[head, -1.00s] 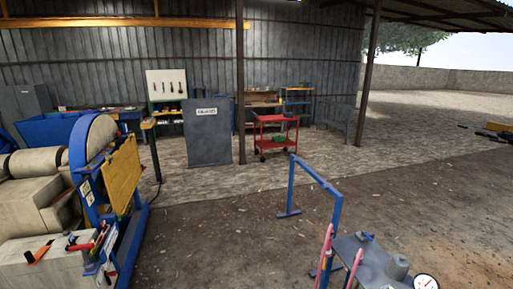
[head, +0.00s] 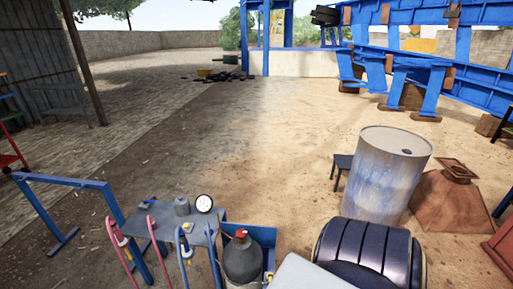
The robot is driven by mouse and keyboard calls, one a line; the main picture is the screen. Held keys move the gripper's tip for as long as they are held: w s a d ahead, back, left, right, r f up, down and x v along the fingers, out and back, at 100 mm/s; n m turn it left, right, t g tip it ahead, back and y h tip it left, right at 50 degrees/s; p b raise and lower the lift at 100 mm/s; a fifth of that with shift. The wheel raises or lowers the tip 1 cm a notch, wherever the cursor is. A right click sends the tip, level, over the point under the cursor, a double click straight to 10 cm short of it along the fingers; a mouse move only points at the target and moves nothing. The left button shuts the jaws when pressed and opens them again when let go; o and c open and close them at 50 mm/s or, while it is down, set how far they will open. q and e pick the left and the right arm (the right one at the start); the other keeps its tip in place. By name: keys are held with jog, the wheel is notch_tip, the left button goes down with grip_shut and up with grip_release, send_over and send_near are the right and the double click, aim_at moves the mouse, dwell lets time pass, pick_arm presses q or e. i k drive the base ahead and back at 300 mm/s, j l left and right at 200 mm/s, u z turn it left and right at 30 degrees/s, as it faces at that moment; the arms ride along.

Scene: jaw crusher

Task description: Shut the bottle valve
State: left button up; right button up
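A dark grey gas bottle (head: 243,260) stands upright at the bottom middle of the head view, in or against a blue box-like holder (head: 265,237). A small red part (head: 241,234), which looks like its valve, sits on top. I cannot tell whether the valve is open or shut. Neither of my grippers is in view.
A small grey table (head: 165,222) with a white-faced gauge (head: 204,203) stands left of the bottle. Pink and blue hoses or handles hang at its front. A blue frame (head: 65,182) is further left. A worn drum (head: 388,172) stands to the right. Open ground lies beyond.

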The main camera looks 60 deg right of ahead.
aim_at(242, 233)
jog(key=z, duration=1.55)
jog(key=l, duration=0.1)
